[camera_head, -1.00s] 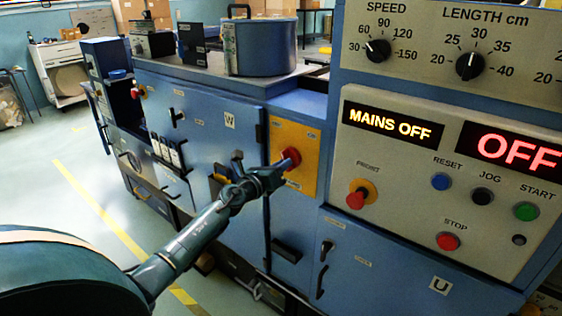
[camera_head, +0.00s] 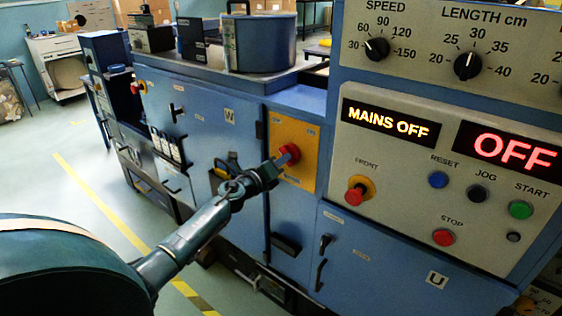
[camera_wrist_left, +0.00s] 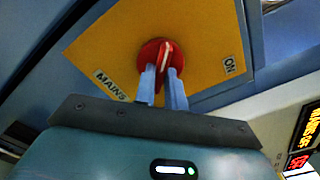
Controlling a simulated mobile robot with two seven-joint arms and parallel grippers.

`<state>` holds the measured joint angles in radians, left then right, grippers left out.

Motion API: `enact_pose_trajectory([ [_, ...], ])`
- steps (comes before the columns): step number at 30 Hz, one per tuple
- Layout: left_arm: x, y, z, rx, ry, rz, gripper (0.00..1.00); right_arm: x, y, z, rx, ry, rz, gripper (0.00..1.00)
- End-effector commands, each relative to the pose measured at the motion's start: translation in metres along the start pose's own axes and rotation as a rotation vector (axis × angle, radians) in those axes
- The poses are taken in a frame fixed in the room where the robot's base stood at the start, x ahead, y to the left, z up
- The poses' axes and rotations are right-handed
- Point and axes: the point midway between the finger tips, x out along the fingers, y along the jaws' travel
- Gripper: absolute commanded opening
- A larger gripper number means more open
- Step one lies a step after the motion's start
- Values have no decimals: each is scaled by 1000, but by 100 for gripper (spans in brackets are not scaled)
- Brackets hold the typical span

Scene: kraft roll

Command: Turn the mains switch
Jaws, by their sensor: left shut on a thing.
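The mains switch is a round red knob (camera_head: 289,154) on a yellow plate (camera_head: 308,148) on the blue machine's front. In the left wrist view the red knob (camera_wrist_left: 156,57) has a white line on its grip, pointing up and slightly right; the plate (camera_wrist_left: 203,30) carries the labels MAINS and ON. My left gripper (camera_head: 285,158) is at the knob, with its two fingers (camera_wrist_left: 162,76) on either side of the knob's grip, shut on it. The display (camera_head: 391,122) reads MAINS OFF. My right gripper is not in view.
The control panel with a red FRONT knob (camera_head: 356,191), a red STOP button (camera_head: 443,237) and a green START button (camera_head: 520,209) stands right of the plate. A second display (camera_head: 512,149) reads OFF. Open floor (camera_head: 60,200) lies at the left.

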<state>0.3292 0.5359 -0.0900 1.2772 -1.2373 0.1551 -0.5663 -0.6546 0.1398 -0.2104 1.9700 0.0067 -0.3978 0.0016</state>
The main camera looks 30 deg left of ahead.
Motion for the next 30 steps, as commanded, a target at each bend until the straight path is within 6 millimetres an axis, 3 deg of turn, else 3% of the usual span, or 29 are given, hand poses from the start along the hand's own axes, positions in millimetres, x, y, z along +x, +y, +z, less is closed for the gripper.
enact_pose_trajectory([
  [5,0,0,0,-5,0,0,0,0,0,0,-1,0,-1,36],
  [6,0,0,0,-5,0,0,13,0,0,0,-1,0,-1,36],
  [14,0,0,0,-3,0,0,34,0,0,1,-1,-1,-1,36],
  [23,-3,0,0,0,0,0,34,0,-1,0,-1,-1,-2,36],
  [30,-36,1,-1,2,4,2,34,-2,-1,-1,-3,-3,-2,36],
])
